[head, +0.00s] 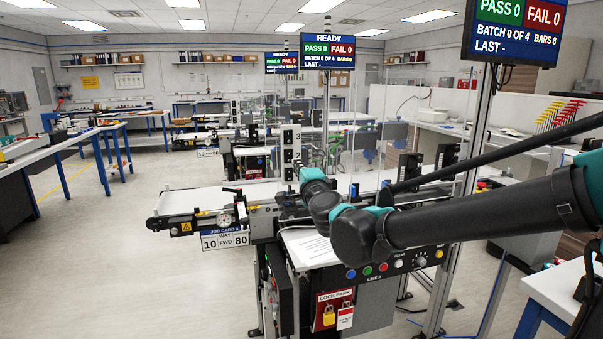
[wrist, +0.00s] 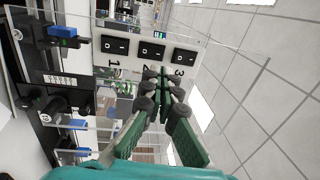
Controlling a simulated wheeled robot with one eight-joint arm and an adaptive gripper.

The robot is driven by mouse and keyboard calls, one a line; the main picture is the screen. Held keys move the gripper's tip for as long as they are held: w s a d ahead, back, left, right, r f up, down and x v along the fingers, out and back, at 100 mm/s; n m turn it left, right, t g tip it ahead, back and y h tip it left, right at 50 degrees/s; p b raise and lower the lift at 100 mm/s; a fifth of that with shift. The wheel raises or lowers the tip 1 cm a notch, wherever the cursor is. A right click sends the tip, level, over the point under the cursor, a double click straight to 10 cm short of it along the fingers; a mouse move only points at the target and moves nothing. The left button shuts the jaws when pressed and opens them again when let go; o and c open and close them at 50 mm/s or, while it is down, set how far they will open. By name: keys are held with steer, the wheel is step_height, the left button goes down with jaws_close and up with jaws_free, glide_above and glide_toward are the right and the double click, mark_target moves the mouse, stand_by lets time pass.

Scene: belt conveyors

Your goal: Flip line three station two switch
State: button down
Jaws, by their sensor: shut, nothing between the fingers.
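A white panel (wrist: 133,60) shows in the wrist view with three black rocker switches in a row, marked 1, 2 and 3. The middle one is switch 2 (wrist: 152,51), between switch 1 (wrist: 115,46) and switch 3 (wrist: 186,56). My gripper (wrist: 163,74) is shut and empty. Its green fingers point towards the panel, with the tips just below the 2 and 3 marks in the picture. I cannot tell the gap to the panel. In the head view the numbered panel (head: 290,152) stands upright on the station, behind my arm's far end; my fingers are not clear there.
A conveyor belt (head: 190,200) runs left from the station, which is labelled LINE 3 (head: 375,279) on its button front. A clear guard edge (wrist: 215,45) crosses beside the switches in the wrist view. Blue-handled clamps (wrist: 80,42) sit left. Open floor (head: 130,250) lies at the left.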

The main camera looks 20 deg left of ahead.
mark_target(289, 152)
steer(key=x, duration=0.7)
steer(key=shift+w, duration=0.15)
steer(key=shift+a, duration=0.1)
steer(key=shift+w+a+r, duration=0.2)
steer(key=shift+w, duration=0.1)
steer(key=shift+s+d, duration=0.15)
